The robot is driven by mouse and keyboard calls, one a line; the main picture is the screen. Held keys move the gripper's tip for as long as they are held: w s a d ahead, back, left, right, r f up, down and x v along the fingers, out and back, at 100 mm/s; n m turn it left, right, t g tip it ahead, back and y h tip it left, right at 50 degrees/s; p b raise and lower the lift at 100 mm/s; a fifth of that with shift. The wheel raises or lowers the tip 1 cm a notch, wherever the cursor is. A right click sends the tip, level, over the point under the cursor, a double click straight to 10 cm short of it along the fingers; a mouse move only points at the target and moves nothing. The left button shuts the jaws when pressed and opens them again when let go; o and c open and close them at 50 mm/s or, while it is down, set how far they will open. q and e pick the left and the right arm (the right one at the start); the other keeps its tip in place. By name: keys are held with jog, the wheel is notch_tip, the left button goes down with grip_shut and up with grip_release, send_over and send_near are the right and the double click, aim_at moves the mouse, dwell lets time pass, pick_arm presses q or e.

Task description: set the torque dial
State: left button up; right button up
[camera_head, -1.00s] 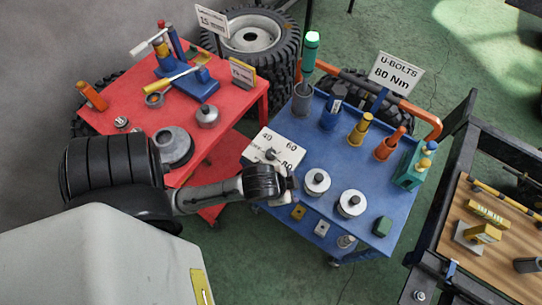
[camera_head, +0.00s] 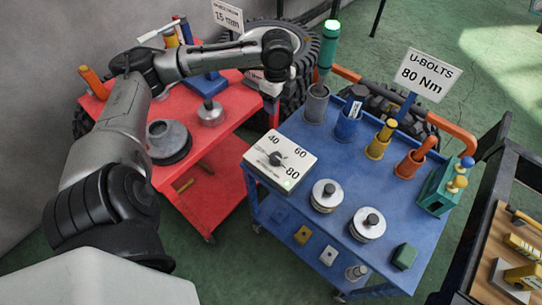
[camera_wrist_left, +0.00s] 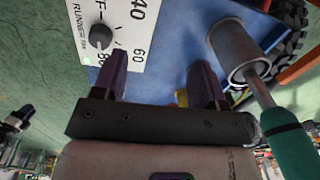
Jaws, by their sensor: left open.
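The torque dial is a dark knob (camera_head: 277,158) on a white plate (camera_head: 262,171) marked 40, 60 and 80, at the left corner of the blue cart. A small green spot shows on the plate beside the 80. I cannot tell clearly which mark the knob points to. The knob (camera_wrist_left: 100,37) also shows in the left wrist view, beyond one finger. My left gripper (camera_wrist_left: 162,82) is open and empty, raised above and apart from the dial. In the head view, its wrist is above the gap between the carts. A sign (camera_head: 424,75) reads "U-BOLTS 80 Nm". My right gripper is not in view.
The blue cart (camera_head: 325,160) holds several coloured cups, two round metal pieces and a green-handled tool (camera_head: 328,45) at the grey cup (camera_head: 315,103). The red cart (camera_head: 226,133) stands left, under my left arm. A wooden-topped bench (camera_head: 485,270) is at right.

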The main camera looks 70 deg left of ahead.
aim_at(276, 156)
pick_arm(q)
jog(key=s+d+m+g+h, duration=0.25)
jog(key=d+m+h, duration=0.2)
jog(key=m, duration=0.55)
jog(key=b+x, duration=0.3)
jog(key=x, duration=0.9)
jog(key=shift+s+b, duration=0.1)
jog(key=shift+b, duration=0.3)
jog(key=shift+s+d+f, duration=0.1)
jog(key=shift+d+f, duration=0.1)
jog(key=shift+f, duration=0.4)
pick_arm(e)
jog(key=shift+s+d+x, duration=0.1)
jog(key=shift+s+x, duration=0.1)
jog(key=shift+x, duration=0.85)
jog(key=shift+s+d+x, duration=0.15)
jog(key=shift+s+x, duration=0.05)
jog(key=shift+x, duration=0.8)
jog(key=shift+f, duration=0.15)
